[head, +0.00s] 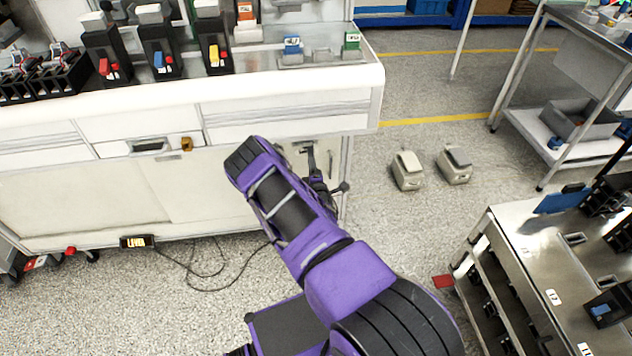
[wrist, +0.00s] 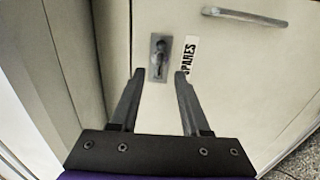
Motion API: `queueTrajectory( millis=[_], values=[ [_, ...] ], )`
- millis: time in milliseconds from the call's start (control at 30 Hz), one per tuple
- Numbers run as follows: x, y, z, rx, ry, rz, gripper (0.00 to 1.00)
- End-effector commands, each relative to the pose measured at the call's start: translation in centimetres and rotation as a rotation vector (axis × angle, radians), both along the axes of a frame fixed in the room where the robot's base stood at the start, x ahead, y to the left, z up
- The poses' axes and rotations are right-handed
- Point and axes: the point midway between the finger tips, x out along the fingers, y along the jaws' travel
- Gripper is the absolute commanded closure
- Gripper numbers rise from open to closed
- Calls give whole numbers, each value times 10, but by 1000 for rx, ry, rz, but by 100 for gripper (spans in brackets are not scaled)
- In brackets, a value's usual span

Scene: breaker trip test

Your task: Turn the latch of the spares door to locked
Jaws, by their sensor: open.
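The spares door (wrist: 225,75) is a cream panel that fills much of the wrist view, with a black-on-white SPARES label (wrist: 189,56). Its latch (wrist: 158,56) is a small grey metal plate with a dark, roughly upright knob, left of the label. My gripper (wrist: 159,74) is open and empty. Its two black fingertips point at the door, one to each side of the latch's lower end; I cannot tell whether they touch anything. In the head view the door (head: 298,160) is at the bench's right end, and my arm hides the latch.
A bar handle (wrist: 246,17) is on the door, up and right of the latch. The bench top (head: 270,85) overhangs the door and carries breakers. A cable (head: 205,272) lies on the floor below. Two beige pedals (head: 407,170) stand on the floor to the right.

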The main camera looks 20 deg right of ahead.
Motion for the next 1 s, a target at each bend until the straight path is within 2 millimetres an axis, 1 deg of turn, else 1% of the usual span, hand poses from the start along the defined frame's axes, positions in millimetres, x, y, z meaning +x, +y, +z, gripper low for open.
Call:
queueTrajectory(
  millis=[33, 100, 300, 400, 500, 600, 700, 1000],
  values=[
    [-14, 4, 1, -2, 6, 0, 54],
    [-31, 9, 1, 0, 5, 0, 54],
    [-76, 22, 0, 0, 5, 0, 54],
    [-94, 27, 0, -2, 5, 1, 54],
    [-107, 31, 0, 0, 2, 0, 54],
    [-115, 33, 0, 0, 1, -1, 54],
    [-118, 34, 0, 0, 0, 0, 54],
    [-119, 34, 0, 0, 0, 0, 54]
  ],
)
